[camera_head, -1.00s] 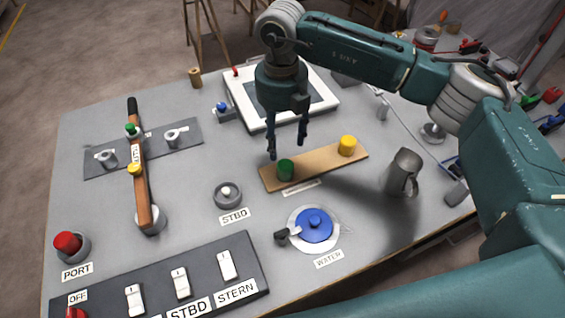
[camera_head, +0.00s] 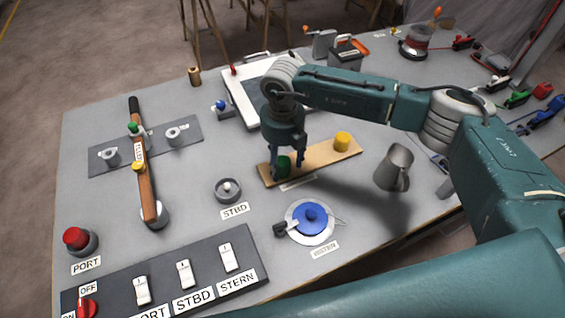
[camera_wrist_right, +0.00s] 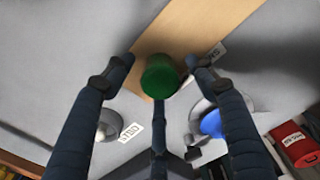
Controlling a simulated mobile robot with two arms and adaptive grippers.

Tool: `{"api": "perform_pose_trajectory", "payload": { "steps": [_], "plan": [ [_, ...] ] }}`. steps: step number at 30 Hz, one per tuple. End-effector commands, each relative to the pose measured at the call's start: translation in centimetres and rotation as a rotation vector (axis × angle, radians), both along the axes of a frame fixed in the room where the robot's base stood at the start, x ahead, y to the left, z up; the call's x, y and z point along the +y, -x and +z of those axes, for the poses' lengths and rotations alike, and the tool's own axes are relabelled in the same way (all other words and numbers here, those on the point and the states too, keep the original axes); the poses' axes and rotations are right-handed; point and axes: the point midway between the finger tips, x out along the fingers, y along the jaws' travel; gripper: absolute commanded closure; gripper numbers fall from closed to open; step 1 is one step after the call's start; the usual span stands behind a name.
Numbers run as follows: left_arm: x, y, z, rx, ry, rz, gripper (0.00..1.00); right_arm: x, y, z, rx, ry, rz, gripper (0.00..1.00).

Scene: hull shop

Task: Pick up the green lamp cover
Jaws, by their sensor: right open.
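The green lamp cover (camera_head: 284,165) is a short green cylinder standing upright at the left end of a wooden strip (camera_head: 318,161) on the grey bench. My right gripper (camera_head: 286,166) is directly above and around it, fingers pointing down and partly hiding it. In the right wrist view the green lamp cover (camera_wrist_right: 160,77) sits between the spread fingertips of my right gripper (camera_wrist_right: 158,72). The fingers are open, with gaps visible on both sides of the cover. My left gripper does not show.
A yellow cover (camera_head: 342,141) stands at the strip's right end. A grey metal jug (camera_head: 394,167) stands to the right, and a blue valve knob (camera_head: 311,217) is in front. A switch panel (camera_head: 215,285) and a long wooden-handled lever (camera_head: 147,190) are at the left.

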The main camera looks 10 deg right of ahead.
Motion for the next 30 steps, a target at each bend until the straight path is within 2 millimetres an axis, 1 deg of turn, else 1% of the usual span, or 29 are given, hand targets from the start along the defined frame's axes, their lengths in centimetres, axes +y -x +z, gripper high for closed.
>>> {"api": "perform_pose_trajectory", "payload": {
  "steps": [1, 7, 18, 22, 26, 29, 30],
  "plan": [
    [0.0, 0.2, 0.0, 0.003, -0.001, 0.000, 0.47, 0.0, 0.0, 0.0, 0.000, 0.000, 0.000, 0.44],
    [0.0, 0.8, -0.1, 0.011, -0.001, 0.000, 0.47, 0.0, 0.0, 0.0, 0.000, 0.000, 0.000, 0.83],
    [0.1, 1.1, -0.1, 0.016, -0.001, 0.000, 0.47, 0.0, 0.0, 0.1, 0.000, -0.001, 0.000, 0.84],
    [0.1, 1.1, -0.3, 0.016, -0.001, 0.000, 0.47, 0.0, -0.1, 0.7, -0.001, -0.001, 0.000, 0.84],
    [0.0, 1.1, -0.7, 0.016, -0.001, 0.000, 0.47, 0.0, -0.1, 2.1, -0.003, -0.003, 0.000, 0.84],
    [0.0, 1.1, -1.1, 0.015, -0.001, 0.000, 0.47, 0.0, -0.2, 3.9, -0.005, -0.001, -0.001, 0.84],
    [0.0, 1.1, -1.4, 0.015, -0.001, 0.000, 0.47, 0.0, -0.2, 4.8, -0.005, -0.002, -0.001, 0.84]
  ]
}}
